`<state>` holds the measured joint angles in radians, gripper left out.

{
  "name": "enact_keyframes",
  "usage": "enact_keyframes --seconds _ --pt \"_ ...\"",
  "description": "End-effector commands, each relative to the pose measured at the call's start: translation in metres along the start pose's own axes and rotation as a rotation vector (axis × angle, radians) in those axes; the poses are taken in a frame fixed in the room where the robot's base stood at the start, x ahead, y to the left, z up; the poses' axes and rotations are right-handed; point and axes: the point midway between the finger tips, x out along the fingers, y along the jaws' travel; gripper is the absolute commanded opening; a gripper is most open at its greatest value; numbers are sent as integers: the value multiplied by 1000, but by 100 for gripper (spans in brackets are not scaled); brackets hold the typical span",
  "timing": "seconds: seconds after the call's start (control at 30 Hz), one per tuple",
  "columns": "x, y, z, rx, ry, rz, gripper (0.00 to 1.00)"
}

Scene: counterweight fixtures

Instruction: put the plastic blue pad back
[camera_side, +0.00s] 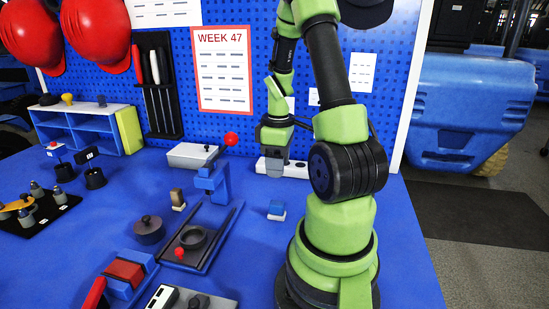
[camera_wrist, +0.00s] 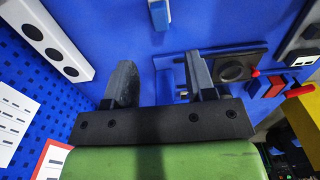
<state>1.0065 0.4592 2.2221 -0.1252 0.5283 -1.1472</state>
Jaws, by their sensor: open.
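A small block with a blue top and a pale base, which looks like the blue pad (camera_side: 277,209), sits alone on the blue table in the side view. It also shows at the top edge of the wrist view (camera_wrist: 159,14). My gripper (camera_side: 274,168) is behind it, over the back of the table near the wall. In the wrist view my gripper (camera_wrist: 160,62) has its two dark fingers wide apart with nothing between them. A blue fixture with a red ball lever (camera_side: 213,181) stands left of the pad, partly hidden by a finger in the wrist view.
A white strip with dark round spots (camera_side: 295,169) lies close to my gripper. A dark tray with a ring (camera_side: 193,237), a dark round weight (camera_side: 149,229) and a brown-and-beige block (camera_side: 178,199) are left of the pad. The table around the pad is clear.

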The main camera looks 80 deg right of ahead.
Motion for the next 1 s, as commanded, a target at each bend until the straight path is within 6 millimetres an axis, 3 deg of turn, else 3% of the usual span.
enact_keyframes --seconds 0.17,0.3,0.43,0.6,0.7,0.83,1.0 --pt "-33 -20 -24 33 58 49 50" --pt "-78 -64 -51 103 178 86 50" --pt "-115 -114 -61 170 309 64 50" --pt "-155 -184 -47 256 484 -65 50" --pt "-168 -212 -31 294 543 -160 50" --pt "-176 -231 -16 324 576 -251 50" --pt "-178 -237 -10 341 583 -289 50"
